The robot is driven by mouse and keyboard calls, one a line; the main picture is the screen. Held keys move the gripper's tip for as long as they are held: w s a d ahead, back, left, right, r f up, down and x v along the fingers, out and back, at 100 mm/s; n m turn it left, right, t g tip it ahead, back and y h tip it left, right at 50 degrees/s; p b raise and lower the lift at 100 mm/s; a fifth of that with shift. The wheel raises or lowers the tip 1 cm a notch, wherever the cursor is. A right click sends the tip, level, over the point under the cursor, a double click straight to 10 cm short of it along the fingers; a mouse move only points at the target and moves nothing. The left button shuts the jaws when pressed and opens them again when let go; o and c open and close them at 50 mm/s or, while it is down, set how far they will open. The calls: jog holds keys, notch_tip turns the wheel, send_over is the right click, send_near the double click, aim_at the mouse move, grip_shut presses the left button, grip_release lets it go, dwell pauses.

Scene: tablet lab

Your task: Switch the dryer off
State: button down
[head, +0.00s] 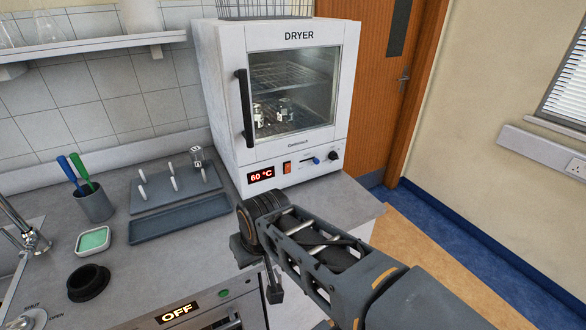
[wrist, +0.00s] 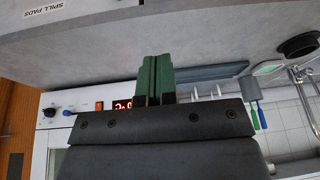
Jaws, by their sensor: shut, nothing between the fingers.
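The white dryer (head: 231,120) stands at the back of the bench with its glass door closed. Its lit display (head: 261,175) reads 60 °C. Right of the display are an orange-red rocker switch (head: 287,167), a blue slider knob (head: 316,160) and a black dial (head: 333,155). In the wrist view the picture is turned over; the switch (wrist: 99,106) and display (wrist: 123,105) show beyond my gripper (wrist: 155,78). Its green fingers are shut and empty, apart from the switch. In the head view my arm hides most of the gripper, in front of the dryer.
A grey peg rack (head: 178,186) with one glass piece and a grey tray (head: 178,215) lie left of the dryer. A pen cup (head: 95,205), a green pad dish (head: 92,240) and a black ring (head: 88,282) stand further left. A wooden door (head: 393,90) is at right.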

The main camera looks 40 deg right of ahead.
jog(key=w+d+r+m+t+b, duration=0.1)
jog(key=w+d+m+t+b, duration=0.25)
jog(key=w+d+m, duration=0.75)
jog(key=d+r+m+t+b, duration=0.1)
jog(key=d+m, duration=0.3)
jog(key=d, duration=0.3)
jog(key=w+d+r+m+t+h+b, duration=0.1)
jog(key=d+m, duration=0.3)
jog(key=d, duration=0.3)
jog(key=shift+w+d+r+t+h, duration=0.2)
jog(key=shift+w+d+t+h, duration=0.1)
jog(key=shift+d+t, duration=0.1)
jog(key=shift+w, duration=0.1)
jog(key=p, duration=0.1)
send_near(289, 168)
jog(key=x, duration=0.5)
jog(key=shift+f, duration=0.55)
jog(key=shift+w, duration=0.6)
